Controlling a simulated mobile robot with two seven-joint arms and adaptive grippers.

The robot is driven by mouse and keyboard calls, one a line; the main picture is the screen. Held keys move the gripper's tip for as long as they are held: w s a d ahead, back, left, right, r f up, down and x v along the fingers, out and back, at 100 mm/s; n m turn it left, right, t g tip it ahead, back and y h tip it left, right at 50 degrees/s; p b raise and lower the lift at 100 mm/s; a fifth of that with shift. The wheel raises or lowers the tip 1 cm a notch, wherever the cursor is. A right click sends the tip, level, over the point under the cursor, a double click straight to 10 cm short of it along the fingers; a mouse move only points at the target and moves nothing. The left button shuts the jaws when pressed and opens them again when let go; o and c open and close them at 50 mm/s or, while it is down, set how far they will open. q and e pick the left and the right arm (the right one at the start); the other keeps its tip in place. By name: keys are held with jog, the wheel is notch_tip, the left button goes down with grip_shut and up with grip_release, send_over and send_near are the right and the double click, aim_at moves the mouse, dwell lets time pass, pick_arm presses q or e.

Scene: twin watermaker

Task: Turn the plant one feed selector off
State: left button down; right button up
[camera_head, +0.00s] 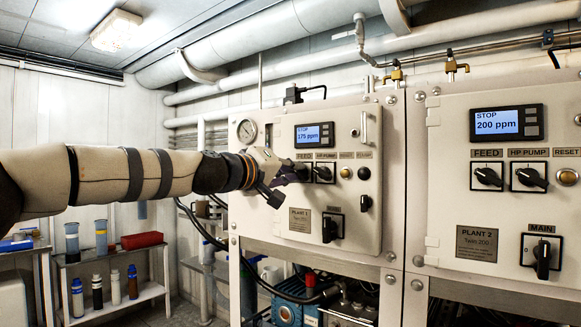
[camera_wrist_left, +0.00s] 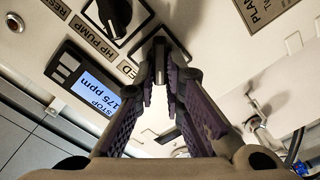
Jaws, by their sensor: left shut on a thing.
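The plant one panel (camera_head: 345,240) stands in the middle of the head view, with a PLANT 1 plate. Its feed selector (camera_wrist_left: 160,58) is a dark knob on a square plate beside the HP PUMP selector, at the top middle of the left wrist view. My left gripper (camera_head: 291,173) reaches in from the left at the FEED label. In the left wrist view its purple-padded fingers (camera_wrist_left: 166,75) are closed on either side of the knob's handle. In the head view the gripper largely hides this knob, so its pointing direction is unclear there. My right gripper is not in view.
The HP PUMP selector (camera_head: 324,173) sits close to the right of the gripper. The plant one display (camera_head: 314,136) above reads STOP, 175 ppm. The plant two panel (camera_head: 500,225) is at the right. A shelf (camera_head: 120,302) with bottles stands at the left.

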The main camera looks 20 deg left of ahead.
pick_arm(q)
jog(key=shift+d+f+n, duration=0.1)
jog(key=shift+f+n, duration=0.1)
jog(key=shift+n, duration=0.8)
jog(key=c, duration=1.7)
grip_release()
jog(key=shift+d, duration=0.1)
jog(key=shift+w, duration=0.1)
jog(key=shift+v, duration=6)
